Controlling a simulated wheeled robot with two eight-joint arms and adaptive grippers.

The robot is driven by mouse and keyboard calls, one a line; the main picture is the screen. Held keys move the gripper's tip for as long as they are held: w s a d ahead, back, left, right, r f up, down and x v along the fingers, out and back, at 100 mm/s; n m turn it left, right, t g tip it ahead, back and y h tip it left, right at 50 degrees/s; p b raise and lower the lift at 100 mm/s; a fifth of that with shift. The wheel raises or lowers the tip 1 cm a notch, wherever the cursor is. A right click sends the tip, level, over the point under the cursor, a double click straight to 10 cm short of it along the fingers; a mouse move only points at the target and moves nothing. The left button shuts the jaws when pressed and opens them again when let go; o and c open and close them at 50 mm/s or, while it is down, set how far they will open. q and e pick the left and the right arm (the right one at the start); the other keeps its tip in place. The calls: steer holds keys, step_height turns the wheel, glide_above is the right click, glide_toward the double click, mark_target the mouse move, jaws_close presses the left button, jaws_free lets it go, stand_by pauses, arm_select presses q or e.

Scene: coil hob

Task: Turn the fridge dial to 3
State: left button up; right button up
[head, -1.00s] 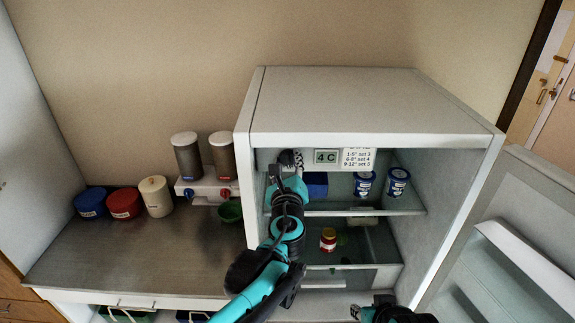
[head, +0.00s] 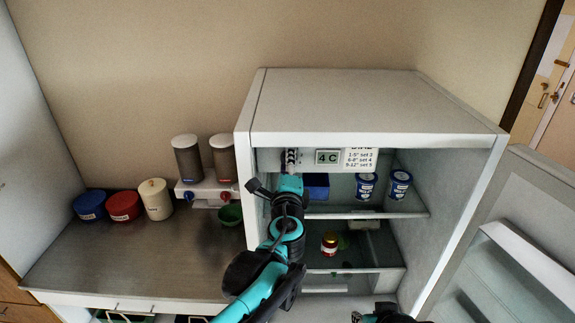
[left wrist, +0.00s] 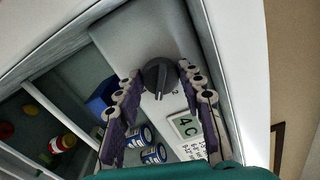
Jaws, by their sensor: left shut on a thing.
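The dark grey fridge dial (left wrist: 158,73) sits on the white panel inside the top of the fridge. My left gripper (head: 290,160) reaches into the fridge's upper left; in the left wrist view its fingers (left wrist: 162,76) are closed around the dial. The dial's ridge points down in that view, with a printed 2 beside it; other dial numbers are hidden or too small to read. A display (head: 327,157) reads 4 C. A card (head: 360,159) with several setting lines hangs beside it. My right gripper (head: 376,316) is only partly in view at the bottom edge.
The fridge (head: 375,100) stands open, its door (head: 500,230) swung right. Blue-and-white tubs (head: 366,186), a blue box (head: 316,187) and a red-and-yellow jar (head: 329,244) are on its shelves. Canisters (head: 124,206) and dispensers (head: 188,160) stand on the left counter.

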arm_select(q)
steer(key=shift+n, duration=0.4)
steer(key=o, duration=1.1)
steer(key=shift+o, duration=0.2)
steer(key=s, duration=1.2)
steer(key=shift+a+f, duration=0.1)
